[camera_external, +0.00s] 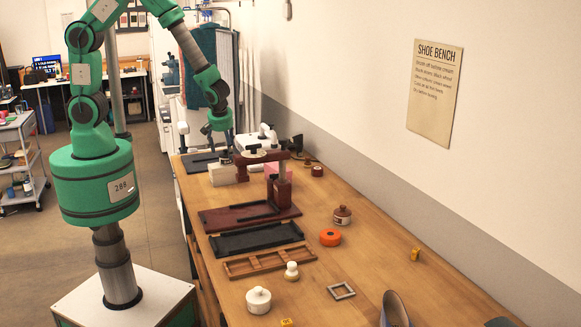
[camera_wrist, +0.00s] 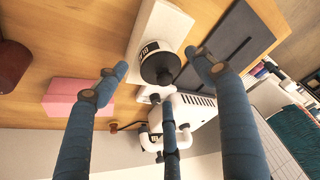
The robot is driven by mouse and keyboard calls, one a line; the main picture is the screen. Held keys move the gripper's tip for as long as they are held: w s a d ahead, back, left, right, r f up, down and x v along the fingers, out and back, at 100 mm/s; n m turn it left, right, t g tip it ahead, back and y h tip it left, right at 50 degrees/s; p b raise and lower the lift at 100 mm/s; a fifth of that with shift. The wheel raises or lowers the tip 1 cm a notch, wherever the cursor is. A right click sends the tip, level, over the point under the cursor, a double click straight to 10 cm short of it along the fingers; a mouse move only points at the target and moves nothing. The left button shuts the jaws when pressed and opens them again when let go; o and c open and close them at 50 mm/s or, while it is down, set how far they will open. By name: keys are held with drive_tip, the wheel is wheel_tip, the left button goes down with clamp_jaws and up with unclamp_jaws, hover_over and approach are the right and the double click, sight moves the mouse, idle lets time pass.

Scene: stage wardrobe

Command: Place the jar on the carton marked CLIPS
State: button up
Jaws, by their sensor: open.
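A white jar (camera_wrist: 146,50) with a black lid and a partly readable label shows in the wrist view, framed by my spread fingers. It appears to stand on a cream carton (camera_wrist: 170,24). In the outside view the dark-lidded jar (camera_external: 225,154) is over the cream carton (camera_external: 221,175), at the bench's far left side. I cannot read CLIPS on any carton. My gripper (camera_external: 208,130) points down above and a little behind the jar, open and empty. In the wrist view its blue fingers (camera_wrist: 154,80) are apart, with no contact visible.
A pink block (camera_external: 276,170), also in the wrist view (camera_wrist: 75,95), and a dark red press-like stand (camera_external: 283,192) are close by. A dark flat plate (camera_external: 196,163) lies behind. Trays, a brown jar (camera_external: 342,215) and a white pot (camera_external: 258,300) stand nearer. The bench's right front is partly clear.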

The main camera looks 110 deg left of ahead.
drive_tip(key=v, duration=0.8)
drive_tip(key=shift+r, duration=0.4)
drive_tip(key=shift+w+d, duration=0.1)
drive_tip(key=shift+d, duration=0.05)
drive_tip(key=s+d+r+m+t, duration=0.1)
drive_tip(key=d+r+m+t, duration=0.3)
drive_tip(key=d+r+m, duration=1.05)
drive_tip(key=s+d+r+m+t+h, duration=0.1)
drive_tip(key=s+d+r+m, duration=0.3)
drive_tip(key=d, duration=0.4)
drive_tip(key=s+d+r+m+t+h, duration=0.2)
drive_tip(key=s+d+r, duration=0.4)
drive_tip(key=d+r, duration=0.3)
drive_tip(key=shift+s+d+m+h, duration=0.3)
drive_tip(key=shift+m+h, duration=0.2)
drive_tip(key=shift+m, duration=0.75)
drive_tip(key=shift+a+r, duration=0.1)
